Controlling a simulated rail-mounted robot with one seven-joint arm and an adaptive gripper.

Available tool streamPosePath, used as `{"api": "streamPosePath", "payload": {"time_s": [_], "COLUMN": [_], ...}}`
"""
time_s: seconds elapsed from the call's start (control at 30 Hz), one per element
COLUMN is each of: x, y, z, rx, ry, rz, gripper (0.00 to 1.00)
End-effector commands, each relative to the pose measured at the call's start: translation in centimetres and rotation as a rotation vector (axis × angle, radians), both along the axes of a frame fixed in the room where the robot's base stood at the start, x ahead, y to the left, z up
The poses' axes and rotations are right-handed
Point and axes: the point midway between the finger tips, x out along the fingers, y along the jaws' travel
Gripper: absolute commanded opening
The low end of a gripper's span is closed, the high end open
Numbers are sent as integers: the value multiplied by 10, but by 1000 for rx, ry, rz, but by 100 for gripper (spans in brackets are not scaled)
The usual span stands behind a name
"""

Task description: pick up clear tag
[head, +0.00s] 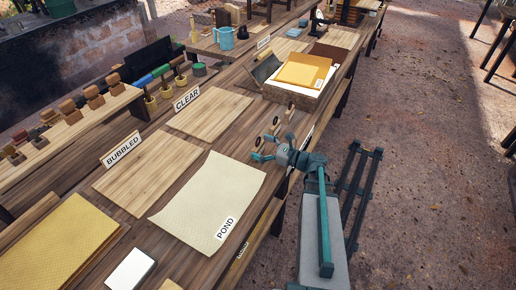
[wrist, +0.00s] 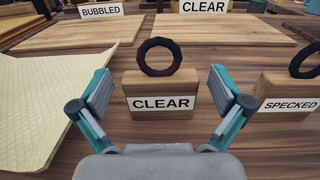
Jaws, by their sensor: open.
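The clear tag is a small wooden block (wrist: 160,87) with a white "CLEAR" label on its front and a dark ring standing on top. It stands upright on the table in the middle of the wrist view. In the head view it is small and partly hidden by my gripper (head: 262,148). My gripper (wrist: 160,78) is open and empty, with one teal finger on each side of the tag in the wrist view. Clear space shows between each finger and the block. I cannot tell exactly how far ahead of the fingertips the tag stands.
A "SPECKED" tag (wrist: 291,94) stands to the right of the clear tag. A pale textured sheet (head: 209,200) marked "POND" lies to the left. Bare wooden boards with "BUBBLED" (head: 122,149) and "CLEAR" (head: 187,98) signs lie behind. A box with papers (head: 300,75) stands farther along.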

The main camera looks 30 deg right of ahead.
Motion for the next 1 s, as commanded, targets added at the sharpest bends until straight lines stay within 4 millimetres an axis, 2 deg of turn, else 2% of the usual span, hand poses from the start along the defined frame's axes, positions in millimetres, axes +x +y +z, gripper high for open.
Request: {"api": "streamPosePath", "payload": {"time_s": [0.1, 0.37, 0.7, 1.0], "x": [10, 12, 11, 11], "y": [7, 9, 8, 9], "z": [1, 0, 0, 1], "rx": [1, 0, 0, -1], "ry": [1, 0, 0, -1], "rz": [2, -1, 0, 0], "gripper": [100, 98, 42, 42]}}
